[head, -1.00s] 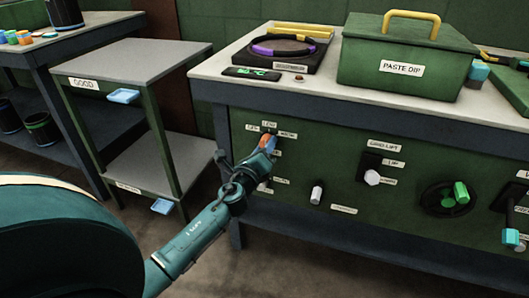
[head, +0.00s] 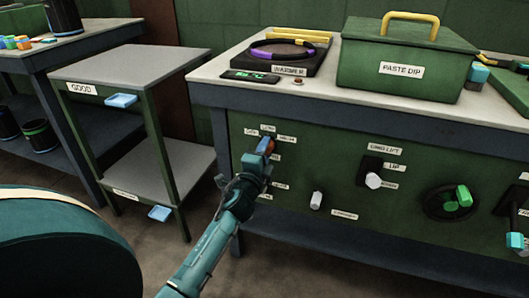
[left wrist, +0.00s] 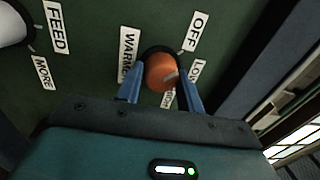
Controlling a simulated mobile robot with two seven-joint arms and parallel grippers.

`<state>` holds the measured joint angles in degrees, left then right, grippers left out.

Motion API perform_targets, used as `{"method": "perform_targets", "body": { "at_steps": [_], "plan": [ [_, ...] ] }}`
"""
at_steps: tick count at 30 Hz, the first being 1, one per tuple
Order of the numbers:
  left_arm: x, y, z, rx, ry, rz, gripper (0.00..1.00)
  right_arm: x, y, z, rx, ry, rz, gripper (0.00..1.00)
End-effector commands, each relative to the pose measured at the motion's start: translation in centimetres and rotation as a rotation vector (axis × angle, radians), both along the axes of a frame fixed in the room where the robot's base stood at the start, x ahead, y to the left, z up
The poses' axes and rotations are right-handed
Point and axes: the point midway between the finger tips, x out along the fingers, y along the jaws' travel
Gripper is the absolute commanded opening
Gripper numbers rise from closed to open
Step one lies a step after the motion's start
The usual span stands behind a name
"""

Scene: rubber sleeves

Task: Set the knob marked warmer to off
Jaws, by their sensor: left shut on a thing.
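The warmer knob (left wrist: 160,74) is an orange round knob on the green front panel (left wrist: 90,75). In the left wrist view, labels reading OFF (left wrist: 195,32) and LOW (left wrist: 198,74), and a partly hidden one, stand around it. The WARMER label (left wrist: 127,52) is beside it. A pale mark on the knob points to the right, roughly toward LOW; its exact setting is unclear. My left gripper (left wrist: 160,92) is shut on the knob with blue fingers on either side. In the head view the knob (head: 268,144) is mostly hidden by the gripper. My right gripper is not in view.
A white knob (left wrist: 12,25) by the FEED label is close by. A grey shelf stand (head: 135,66) is to the left; floor between is free.

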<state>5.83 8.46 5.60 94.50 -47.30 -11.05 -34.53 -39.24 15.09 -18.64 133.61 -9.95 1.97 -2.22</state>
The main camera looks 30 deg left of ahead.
Motion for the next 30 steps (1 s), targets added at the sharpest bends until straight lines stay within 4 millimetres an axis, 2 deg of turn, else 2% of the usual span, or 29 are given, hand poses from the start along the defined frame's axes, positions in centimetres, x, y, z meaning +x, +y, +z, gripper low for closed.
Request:
{"method": "perform_targets", "body": {
  "at_steps": [9,21,22,30],
  "plan": [
    [0.0,-0.06,0.0,-0.072,-0.017,-0.001,0.14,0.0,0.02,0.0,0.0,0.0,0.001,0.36],
    [0.01,-0.06,0.02,-0.079,-0.019,-0.001,0.14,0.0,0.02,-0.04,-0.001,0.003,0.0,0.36],
    [0.01,-0.06,0.02,-0.079,-0.019,-0.001,0.38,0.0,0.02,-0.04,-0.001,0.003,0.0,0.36],
    [0.01,-0.04,0.03,-0.077,-0.019,0.0,0.59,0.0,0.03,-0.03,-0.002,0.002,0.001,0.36]
  ]
}}
